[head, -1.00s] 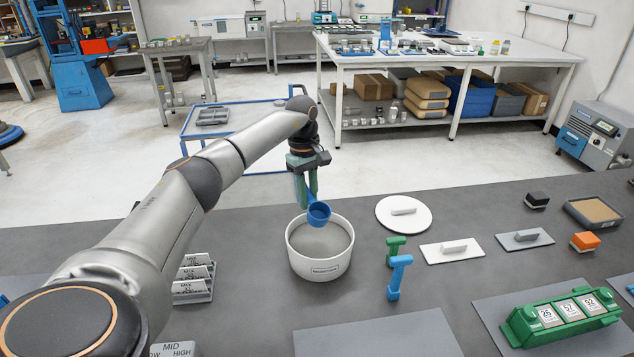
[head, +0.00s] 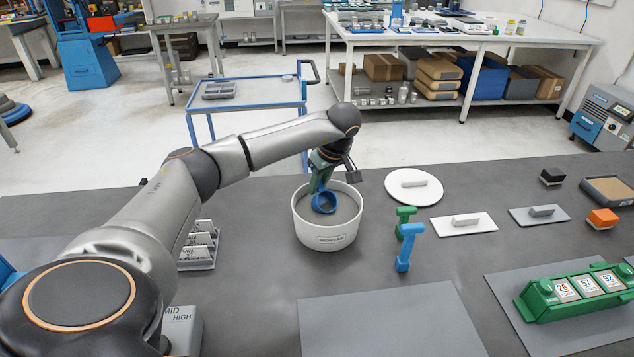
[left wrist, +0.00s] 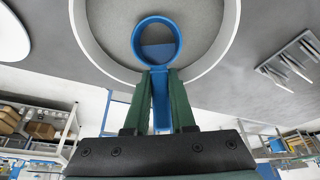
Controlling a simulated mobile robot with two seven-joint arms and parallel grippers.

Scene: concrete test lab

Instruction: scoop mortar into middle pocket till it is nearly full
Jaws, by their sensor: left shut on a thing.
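A white tub (head: 310,236) of grey mortar (head: 348,207) stands on the dark table, left of the middle of the head view. My left gripper (head: 319,184) is shut on the handle of a blue scoop (head: 324,203). The scoop's round cup is inside the tub, at or close to the mortar. In the left wrist view the cup (left wrist: 157,22) shows open end on, its handle (left wrist: 160,100) between the green fingers; I cannot tell how much it holds. A green mould (head: 545,301) with three number labels lies at the right; its pocket interiors are not clear. My right gripper is not in view.
A green stand (head: 404,218) and a blue stand (head: 406,248) are right of the tub. White and grey floats (head: 463,223) and a round white lid (head: 413,187) lie behind. Label cards (head: 197,248) stand left. A bare grey mat (head: 392,320) is in front.

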